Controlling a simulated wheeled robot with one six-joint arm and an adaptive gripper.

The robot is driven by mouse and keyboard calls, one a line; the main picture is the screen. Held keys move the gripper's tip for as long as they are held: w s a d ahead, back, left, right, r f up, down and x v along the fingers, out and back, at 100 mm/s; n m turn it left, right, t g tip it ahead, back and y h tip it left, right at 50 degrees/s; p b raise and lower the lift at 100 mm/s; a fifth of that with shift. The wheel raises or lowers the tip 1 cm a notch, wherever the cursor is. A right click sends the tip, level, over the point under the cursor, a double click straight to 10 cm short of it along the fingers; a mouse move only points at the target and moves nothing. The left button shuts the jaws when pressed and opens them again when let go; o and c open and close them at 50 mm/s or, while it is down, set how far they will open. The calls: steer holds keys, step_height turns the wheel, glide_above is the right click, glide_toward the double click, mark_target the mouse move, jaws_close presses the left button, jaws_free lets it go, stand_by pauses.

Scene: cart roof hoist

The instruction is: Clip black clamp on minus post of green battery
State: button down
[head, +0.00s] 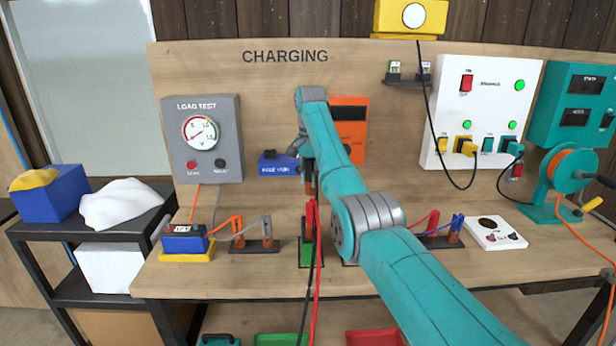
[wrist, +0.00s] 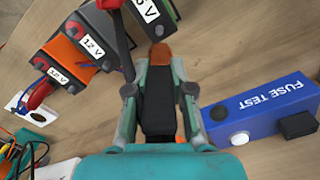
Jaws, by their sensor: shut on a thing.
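My gripper (wrist: 158,92) is shut on the black clamp (wrist: 157,112), seen from above in the wrist view. The clamp's copper-coloured tip (wrist: 160,53) points at the green battery (wrist: 174,10) and appears just short of its near post (wrist: 158,30); I cannot tell the exact gap or height. In the head view the green battery (head: 307,252) stands upright on the bench, with a red clamp (head: 312,215) at its right side. The red clamp (wrist: 111,4) also shows at the top of the wrist view. My arm hides much of my gripper in the head view.
Dark (wrist: 100,40) and orange (wrist: 62,58) batteries stand beside the green one in the wrist view. A blue fuse test box (wrist: 262,108) lies right of my gripper. Red (head: 321,265) and black cables hang over the bench front.

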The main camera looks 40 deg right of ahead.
mark_target(310, 187)
steer(key=shift+f, duration=2.85)
steer(key=shift+s+a+f, duration=0.1)
steer(key=shift+f, duration=1.6)
steer(key=c, duration=0.9)
jaws_free()
steer(key=shift+c, duration=0.2)
steer(key=shift+r, duration=3.75)
